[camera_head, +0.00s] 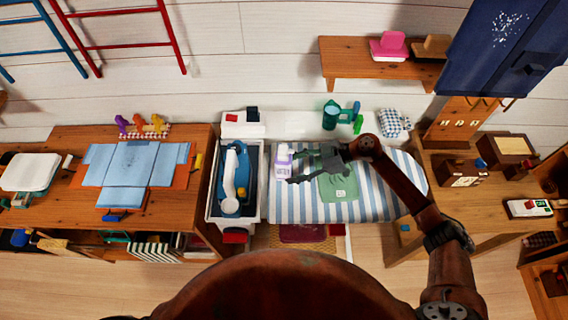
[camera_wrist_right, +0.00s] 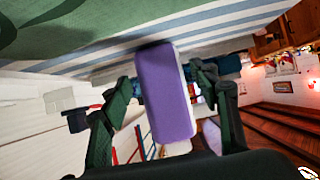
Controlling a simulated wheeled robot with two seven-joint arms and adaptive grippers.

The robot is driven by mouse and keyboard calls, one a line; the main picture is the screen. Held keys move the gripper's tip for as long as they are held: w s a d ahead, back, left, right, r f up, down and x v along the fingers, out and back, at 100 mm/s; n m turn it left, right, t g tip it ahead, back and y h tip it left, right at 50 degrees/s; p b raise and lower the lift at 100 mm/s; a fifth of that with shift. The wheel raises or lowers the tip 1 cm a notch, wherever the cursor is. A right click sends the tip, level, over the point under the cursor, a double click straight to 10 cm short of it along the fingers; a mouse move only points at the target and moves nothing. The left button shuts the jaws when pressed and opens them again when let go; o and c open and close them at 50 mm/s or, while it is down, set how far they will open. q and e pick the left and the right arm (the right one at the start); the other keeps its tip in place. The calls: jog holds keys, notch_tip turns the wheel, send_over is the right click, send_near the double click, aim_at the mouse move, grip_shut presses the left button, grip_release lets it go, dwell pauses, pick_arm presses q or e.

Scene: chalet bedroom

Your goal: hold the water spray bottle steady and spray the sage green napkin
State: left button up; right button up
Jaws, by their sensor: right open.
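The water spray bottle (camera_head: 283,162), white with a purple part, stands at the left end of the striped ironing board (camera_head: 390,205). My right gripper (camera_head: 293,167) reaches in from the right and is open, with its fingers beside the bottle. In the right wrist view, the bottle's purple part (camera_wrist_right: 168,95) lies between the two open fingers (camera_wrist_right: 163,88), with gaps visible on both sides. The sage green napkin (camera_head: 338,190) lies flat on the board, right of the bottle, partly under my gripper and arm. It also shows in the wrist view (camera_wrist_right: 60,22). My left gripper is out of view.
A blue and white iron (camera_head: 236,175) sits in a white-edged tray left of the board. A green cup-like item (camera_head: 331,115) and checked cloth (camera_head: 392,122) are behind it.

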jog(key=shift+a+f, duration=0.1)
jog(key=shift+a, duration=0.7)
jog(key=shift+a+f+p, duration=0.25)
jog(key=shift+a+p, duration=0.05)
jog(key=shift+a, duration=0.05)
jog(key=shift+a+f, duration=0.1)
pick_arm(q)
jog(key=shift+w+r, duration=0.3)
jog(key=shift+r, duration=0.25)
pick_arm(e)
jog(key=c, duration=0.8)
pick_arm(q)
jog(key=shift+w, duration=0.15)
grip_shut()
